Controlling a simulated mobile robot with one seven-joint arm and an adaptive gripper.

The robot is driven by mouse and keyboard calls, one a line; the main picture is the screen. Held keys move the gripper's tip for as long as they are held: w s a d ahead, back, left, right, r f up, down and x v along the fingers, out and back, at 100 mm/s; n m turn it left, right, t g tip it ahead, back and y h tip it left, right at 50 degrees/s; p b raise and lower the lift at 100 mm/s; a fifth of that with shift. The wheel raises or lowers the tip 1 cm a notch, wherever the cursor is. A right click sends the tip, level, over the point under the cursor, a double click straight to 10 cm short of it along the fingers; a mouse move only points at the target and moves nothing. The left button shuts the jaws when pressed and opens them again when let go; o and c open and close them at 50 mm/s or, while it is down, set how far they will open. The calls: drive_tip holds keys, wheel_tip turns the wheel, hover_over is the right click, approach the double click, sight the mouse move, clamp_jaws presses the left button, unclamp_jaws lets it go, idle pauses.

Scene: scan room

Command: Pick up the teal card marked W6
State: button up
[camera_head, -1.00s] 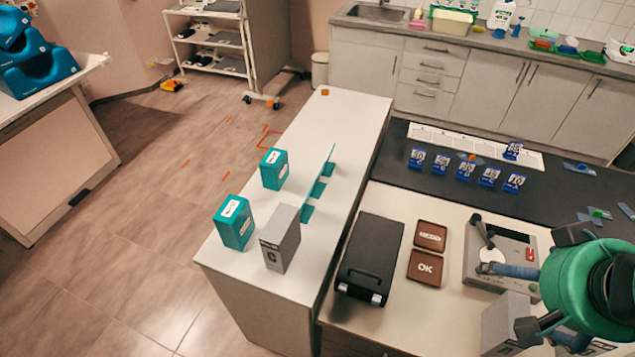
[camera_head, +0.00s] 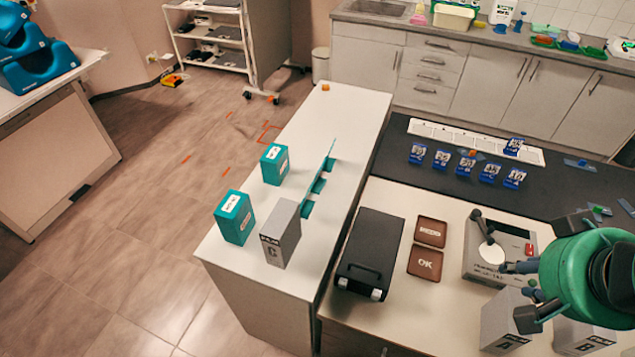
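No card with a readable W6 mark shows. Small flat teal pieces lie on the dark mat at the right: one teal piece (camera_head: 580,165) near the back and another teal piece (camera_head: 599,209) beside my arm; their marks are too small to read. Teal uprights (camera_head: 319,182) stand in a row on the white counter, seen nearly edge-on. My green wrist fills the lower right, over the bench near the grey device. My gripper (camera_head: 530,292) is partly hidden by the wrist, and its opening is unclear. I see nothing held in it.
Two teal boxes (camera_head: 275,164) (camera_head: 234,217) and a grey box (camera_head: 280,234) stand on the white counter. A black case (camera_head: 370,252), brown trays (camera_head: 430,232) (camera_head: 425,263) and a grey device (camera_head: 480,262) occupy the bench. Blue marked stands (camera_head: 467,165) line the dark mat (camera_head: 400,172).

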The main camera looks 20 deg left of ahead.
drive_tip(key=w+a+f+g+y+p, duration=0.1)
drive_tip(key=w+a, duration=0.9)
drive_tip(key=w, duration=0.4)
drive_tip(key=w+a+f+g+y+p, duration=0.1)
drive_tip(key=w+a+g+y, duration=0.1)
drive_tip(key=w+a, duration=1.05)
drive_tip(key=w+a+f+g+p, duration=0.1)
drive_tip(key=w+a+f, duration=0.5)
drive_tip(key=a+f, duration=0.4)
drive_tip(key=w+a+f+g+p, duration=0.1)
drive_tip(key=w+a+f, duration=0.5)
drive_tip(key=a+f, duration=0.5)
drive_tip(key=shift+w+a+f, duration=0.15)
drive_tip(key=shift+a, duration=1)
drive_tip(key=shift+f, duration=0.15)
drive_tip(key=shift+s+b+x, duration=0.2)
drive_tip(key=shift+b+x, duration=0.1)
drive_tip(key=shift+x, duration=3.8)
drive_tip(key=shift+a+f, duration=0.1)
drive_tip(key=shift+a, duration=0.05)
